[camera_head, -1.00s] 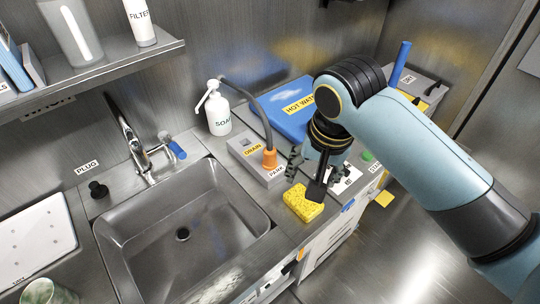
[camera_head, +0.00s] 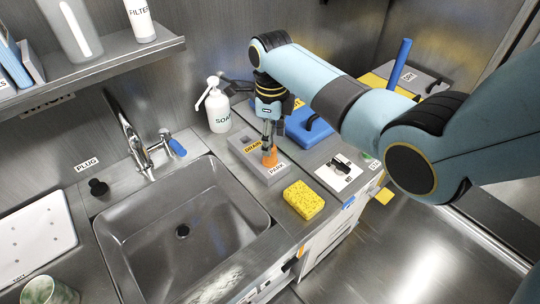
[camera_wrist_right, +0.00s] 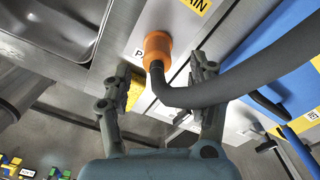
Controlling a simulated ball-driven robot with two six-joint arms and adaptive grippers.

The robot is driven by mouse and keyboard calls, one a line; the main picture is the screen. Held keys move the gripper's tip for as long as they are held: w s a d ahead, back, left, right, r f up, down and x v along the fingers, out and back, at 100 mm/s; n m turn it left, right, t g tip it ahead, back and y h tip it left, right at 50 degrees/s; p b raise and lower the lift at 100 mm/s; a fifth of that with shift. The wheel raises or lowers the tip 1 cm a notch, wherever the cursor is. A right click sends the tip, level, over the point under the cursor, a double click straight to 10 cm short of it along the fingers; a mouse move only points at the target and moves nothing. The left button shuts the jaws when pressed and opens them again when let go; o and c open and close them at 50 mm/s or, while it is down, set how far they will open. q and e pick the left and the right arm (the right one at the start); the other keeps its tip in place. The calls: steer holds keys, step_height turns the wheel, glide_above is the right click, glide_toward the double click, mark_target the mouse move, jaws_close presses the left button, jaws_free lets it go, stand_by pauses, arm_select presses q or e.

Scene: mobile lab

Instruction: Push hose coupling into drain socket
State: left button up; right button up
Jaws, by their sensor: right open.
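The orange hose coupling (camera_head: 269,158) stands upright at the PARK end of the grey block (camera_head: 276,173). A dark hose (camera_wrist_right: 240,83) bends away from its top in the right wrist view, where the coupling (camera_wrist_right: 157,46) shows between my fingertips. The drain socket is by the DRAIN label (camera_head: 253,148); its opening is hard to make out. My right gripper (camera_head: 268,142) points down just above the coupling. In its wrist view the gripper (camera_wrist_right: 160,72) is open, one finger on each side of the coupling and hose, not closed on them. My left gripper is out of view.
A yellow sponge (camera_head: 304,200) lies in front of the block. The sink (camera_head: 185,225) and tap (camera_head: 132,140) are to the left. A soap bottle (camera_head: 218,108) stands behind. A blue HOT WATER case (camera_head: 306,128) lies to the right, partly behind my arm.

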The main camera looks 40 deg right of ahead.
mark_target(272, 161)
steer(key=f, duration=0.5)
steer(key=shift+a+f, duration=0.2)
steer(key=shift+f, duration=0.05)
jaws_close()
